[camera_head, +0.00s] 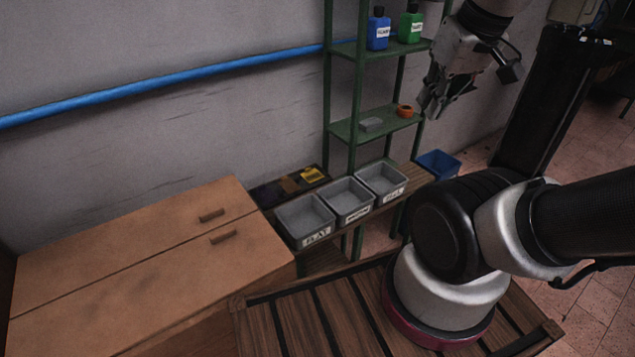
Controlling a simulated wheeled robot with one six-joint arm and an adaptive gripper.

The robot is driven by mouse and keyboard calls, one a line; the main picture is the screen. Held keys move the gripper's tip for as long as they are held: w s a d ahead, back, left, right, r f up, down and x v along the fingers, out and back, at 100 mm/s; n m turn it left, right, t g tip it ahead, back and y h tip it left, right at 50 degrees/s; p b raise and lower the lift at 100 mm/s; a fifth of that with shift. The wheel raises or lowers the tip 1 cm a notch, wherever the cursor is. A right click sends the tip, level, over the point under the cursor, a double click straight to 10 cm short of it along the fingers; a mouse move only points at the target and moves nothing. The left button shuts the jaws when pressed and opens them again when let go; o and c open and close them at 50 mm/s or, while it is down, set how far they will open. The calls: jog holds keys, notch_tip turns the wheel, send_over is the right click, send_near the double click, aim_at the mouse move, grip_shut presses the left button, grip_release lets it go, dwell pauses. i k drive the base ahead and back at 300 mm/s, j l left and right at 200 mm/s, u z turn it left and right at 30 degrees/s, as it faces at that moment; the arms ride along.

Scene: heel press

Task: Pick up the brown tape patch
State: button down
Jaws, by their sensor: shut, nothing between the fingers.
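A small brown patch (290,185), which looks like the brown tape patch, lies on a dark surface behind the grey bins, beside a yellow piece. It is small and dim, so I cannot be sure of it. My gripper (430,108) is raised in front of the green shelf at the upper right, pointing down and left. It is shut and empty, well apart from the patch, to its right and higher in the picture.
Three grey labelled bins (306,222) stand in front of the patch. A yellow piece (312,174) lies beside it. The green shelf (352,129) holds a blue bottle (378,30), a green bottle (411,26) and an orange pot (405,111). A wooden cabinet (130,255) fills the lower left.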

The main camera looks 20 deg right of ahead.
aim_at(290, 187)
jog(key=u, duration=1.25)
jog(key=k+l+z, duration=0.1)
jog(key=k+l, duration=0.25)
jog(key=l+z, duration=0.15)
jog(key=l, duration=1.15)
jog(key=i+l+z, duration=0.15)
jog(key=i+l, duration=0.4)
jog(key=i, duration=0.15)
